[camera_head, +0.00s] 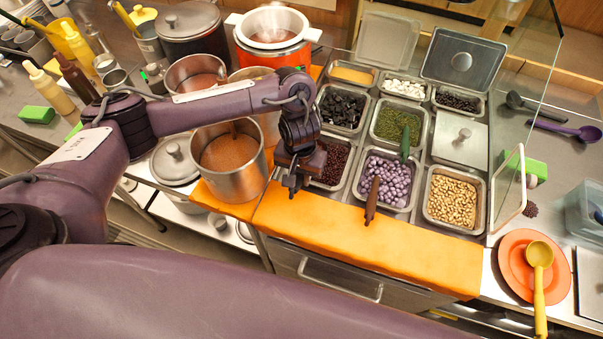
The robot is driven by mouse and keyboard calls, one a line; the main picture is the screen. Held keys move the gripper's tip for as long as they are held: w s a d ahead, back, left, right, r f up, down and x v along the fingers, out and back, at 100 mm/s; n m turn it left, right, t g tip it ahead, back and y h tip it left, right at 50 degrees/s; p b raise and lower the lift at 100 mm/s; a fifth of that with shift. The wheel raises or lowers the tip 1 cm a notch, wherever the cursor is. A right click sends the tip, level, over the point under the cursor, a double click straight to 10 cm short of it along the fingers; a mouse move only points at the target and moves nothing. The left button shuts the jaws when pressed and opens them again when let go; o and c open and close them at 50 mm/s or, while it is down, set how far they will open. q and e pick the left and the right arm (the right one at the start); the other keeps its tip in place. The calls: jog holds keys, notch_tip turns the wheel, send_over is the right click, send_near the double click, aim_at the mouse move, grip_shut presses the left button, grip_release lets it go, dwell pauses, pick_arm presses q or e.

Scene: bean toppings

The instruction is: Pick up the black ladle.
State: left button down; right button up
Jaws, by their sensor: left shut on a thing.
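My left gripper (291,184) points down at the front left corner of the steel bin of dark red beans (336,163). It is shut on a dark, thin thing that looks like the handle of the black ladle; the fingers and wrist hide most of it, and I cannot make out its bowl. Another dark ladle (520,102) lies on the counter at the far right, beside a purple ladle (585,133). My right gripper is not in view.
A brown handle (372,200) stands in the purple-ball bin, and a green one (404,145) nearby. A steel pot (228,185) stands left of the gripper. A yellow ladle (540,260) rests on an orange plate (508,272).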

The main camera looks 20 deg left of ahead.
pick_arm(q)
notch_tip(320, 180, up, 9)
jog(key=p, duration=0.3)
jog(key=shift+w+r, duration=0.1)
notch_tip(320, 180, up, 10)
jog(key=shift+p, duration=0.3)
jog(key=shift+f, duration=0.25)
